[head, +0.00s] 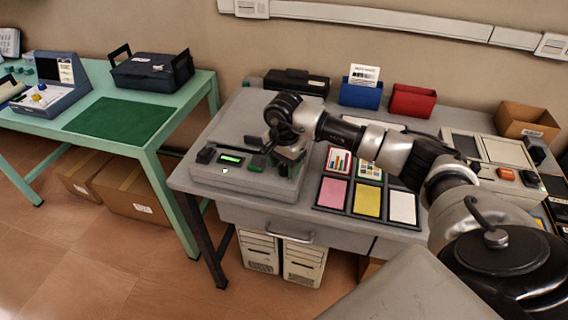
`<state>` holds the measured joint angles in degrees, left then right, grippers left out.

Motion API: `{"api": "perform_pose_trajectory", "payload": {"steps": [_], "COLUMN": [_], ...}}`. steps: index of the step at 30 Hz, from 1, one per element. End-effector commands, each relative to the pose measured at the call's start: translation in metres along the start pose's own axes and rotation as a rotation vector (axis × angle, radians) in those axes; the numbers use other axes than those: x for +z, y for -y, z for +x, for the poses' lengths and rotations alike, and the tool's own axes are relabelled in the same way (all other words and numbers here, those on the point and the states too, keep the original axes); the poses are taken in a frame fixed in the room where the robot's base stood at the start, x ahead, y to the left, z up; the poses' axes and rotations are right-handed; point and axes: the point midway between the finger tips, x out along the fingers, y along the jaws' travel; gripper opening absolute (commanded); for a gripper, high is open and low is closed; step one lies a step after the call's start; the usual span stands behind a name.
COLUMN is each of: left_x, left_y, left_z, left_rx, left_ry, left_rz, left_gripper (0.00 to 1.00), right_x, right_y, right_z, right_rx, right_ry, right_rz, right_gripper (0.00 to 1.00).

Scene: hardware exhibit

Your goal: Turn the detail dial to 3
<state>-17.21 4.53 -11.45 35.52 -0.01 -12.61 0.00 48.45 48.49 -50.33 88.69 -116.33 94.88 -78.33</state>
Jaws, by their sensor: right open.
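A grey machine (215,175) stands at the left end of the grey desk. Its front panel has a small lit green display (231,159), a dark block (206,155) left of it and a green button (256,163) right of it. My right arm reaches in from the right, and my right gripper (264,150) is over this panel, just right of the display. It is open, with nothing visibly held. The detail dial cannot be made out; the gripper covers part of the panel, and any dial markings are too small to read. My left gripper is out of view.
Pink, yellow and white cards lie in a black tray (344,213) right of the machine. Blue (361,95) and red (411,101) bins and a black device (297,82) stand behind. A green table (140,150) is at left. My arm crosses above the desk.

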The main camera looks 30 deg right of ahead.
Motion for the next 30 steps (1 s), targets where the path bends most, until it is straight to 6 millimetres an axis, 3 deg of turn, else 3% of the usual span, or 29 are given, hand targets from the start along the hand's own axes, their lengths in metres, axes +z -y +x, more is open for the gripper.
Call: {"api": "perform_pose_trajectory", "payload": {"steps": [8, 18, 30], "left_x": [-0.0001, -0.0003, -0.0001], "left_y": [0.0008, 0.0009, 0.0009], "left_z": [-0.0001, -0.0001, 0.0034], "left_rx": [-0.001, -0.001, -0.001], "left_ry": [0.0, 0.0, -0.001], "left_rz": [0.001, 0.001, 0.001], "left_gripper": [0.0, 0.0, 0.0], "right_x": [0.0002, 0.0003, 0.0001], "right_y": [-0.0001, 0.0, 0.0002], "right_z": [0.0026, 0.0022, 0.0022], "right_rx": [0.001, 0.0, -0.001], "right_ry": [0.0, 0.0, 0.0], "right_rz": [0.0, 0.0, 0.077], "right_gripper": [0.57, 0.08, 0.08]}}
